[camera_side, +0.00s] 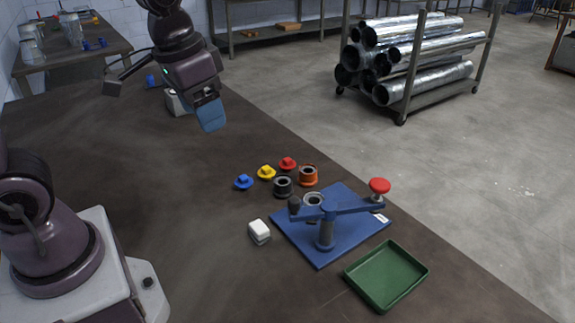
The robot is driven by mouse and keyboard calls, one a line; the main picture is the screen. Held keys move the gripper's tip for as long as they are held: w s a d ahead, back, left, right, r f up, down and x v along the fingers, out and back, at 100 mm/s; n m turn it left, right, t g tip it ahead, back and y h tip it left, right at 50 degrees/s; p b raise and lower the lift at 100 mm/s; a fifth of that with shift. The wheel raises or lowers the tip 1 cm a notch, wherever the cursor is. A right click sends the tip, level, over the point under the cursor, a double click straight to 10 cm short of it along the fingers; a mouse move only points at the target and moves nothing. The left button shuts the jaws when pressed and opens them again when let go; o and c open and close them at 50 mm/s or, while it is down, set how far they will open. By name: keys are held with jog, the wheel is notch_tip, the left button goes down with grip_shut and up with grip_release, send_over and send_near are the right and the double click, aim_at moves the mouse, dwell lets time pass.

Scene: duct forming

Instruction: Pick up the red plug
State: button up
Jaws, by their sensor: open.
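The red plug (287,163) lies on the dark table beside a yellow plug (266,172) and a blue plug (243,182), at the right end of that short row. It is small, with a low knob on top. My gripper (211,116) has blue fingers and hangs above the table, up and left of the plugs. It is apart from them and holds nothing that I can see. The gap between its fingers is hard to make out from this side.
An orange ring (308,175) and a dark ring (282,187) stand close to the red plug. A blue-based press (326,235) with a red knob (380,186), a green tray (387,276) and a white block (260,232) are nearer. The table's left middle is clear.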

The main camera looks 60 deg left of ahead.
jog(key=w+a+f+m+g+y, duration=0.1)
jog(key=w+a+f+m, duration=0.15)
jog(key=w, duration=0.35)
jog(key=w+a+f+m+g, duration=0.1)
jog(key=w+a+f, duration=0.1)
jog(key=w+f, duration=0.3)
jog(key=m+y, duration=0.3)
jog(key=m, duration=1.2)
send_near(288, 159)
jog(key=shift+n, duration=0.25)
jog(key=x, duration=0.5)
jog(key=shift+s+a+r, duration=0.1)
jog(key=shift+s+a, duration=0.05)
jog(key=shift+x, duration=2.65)
jog(key=shift+d, duration=0.2)
jog(key=c, duration=0.6)
